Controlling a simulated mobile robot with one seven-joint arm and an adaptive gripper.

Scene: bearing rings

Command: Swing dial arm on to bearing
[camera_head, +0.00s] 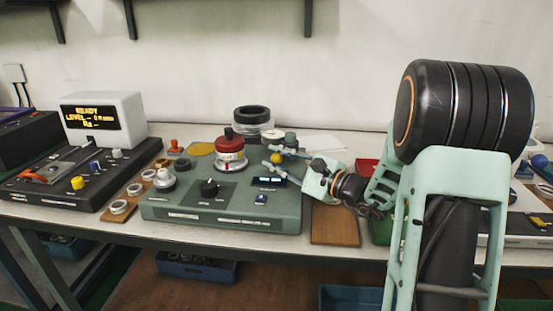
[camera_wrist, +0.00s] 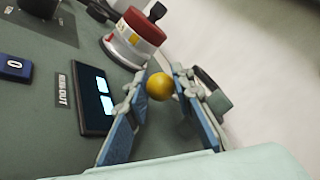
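The green runout bench unit (camera_head: 165,210) stands on the table and carries a knob and a small lit display (camera_wrist: 104,97). On it is a bearing stack with a red top and a black knob (camera_head: 229,150), also seen in the wrist view (camera_wrist: 135,38). A yellow ball (camera_wrist: 160,87), apparently the dial arm's knob, sits right of the stack. My gripper (camera_wrist: 164,75) is around the ball, one finger on each side, with the fingers apart. Whether both pads touch it is unclear. A round dial (camera_head: 290,137) shows just behind my gripper; its link to the ball is hidden.
A wooden tray with several rings (camera_head: 128,200) lies left of the unit. A black-topped round part (camera_head: 252,117) stands behind. A white display box (camera_head: 103,118) on a dark console stands at the left. A brown board (camera_head: 335,228) lies beneath my forearm.

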